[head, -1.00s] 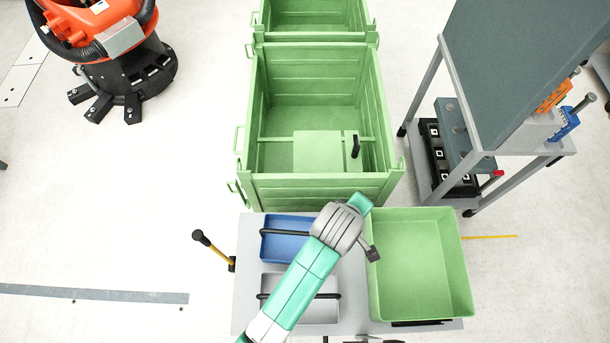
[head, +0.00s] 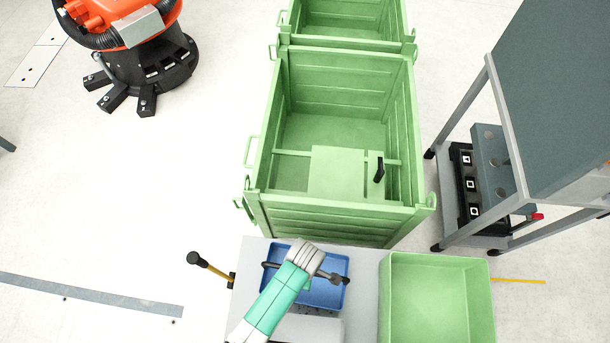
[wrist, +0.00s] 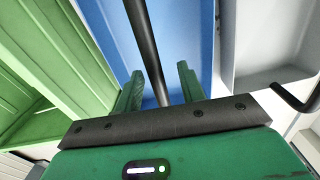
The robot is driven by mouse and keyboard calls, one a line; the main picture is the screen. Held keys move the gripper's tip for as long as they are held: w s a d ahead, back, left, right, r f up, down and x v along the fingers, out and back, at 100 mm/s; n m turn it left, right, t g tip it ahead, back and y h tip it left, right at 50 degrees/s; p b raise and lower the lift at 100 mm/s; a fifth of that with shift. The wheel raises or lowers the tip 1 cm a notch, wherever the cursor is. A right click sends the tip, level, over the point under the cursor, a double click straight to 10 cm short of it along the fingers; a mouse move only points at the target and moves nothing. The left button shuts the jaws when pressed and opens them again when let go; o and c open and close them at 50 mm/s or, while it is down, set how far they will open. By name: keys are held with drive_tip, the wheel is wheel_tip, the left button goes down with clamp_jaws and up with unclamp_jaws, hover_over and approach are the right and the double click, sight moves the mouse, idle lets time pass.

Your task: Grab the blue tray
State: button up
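The blue tray (head: 324,295) lies on a light grey table below my arm in the head view. A dark handle bar (head: 268,265) runs across it. In the wrist view the tray's blue floor (wrist: 190,40) fills the middle, and its black handle bar (wrist: 146,40) runs down between the two green fingers. My gripper (wrist: 160,85) is open, with a gap on both sides of the bar. My wrist hides the middle of the tray in the head view.
A grey tray (head: 312,328) lies just below the blue one, partly under my arm. A large green crate (head: 330,215) is behind.

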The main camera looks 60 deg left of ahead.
wheel_tip(320, 180, down, 2)
clamp_jaws()
drive_tip(key=shift+w+a+r, duration=0.1)
idle(1.4)
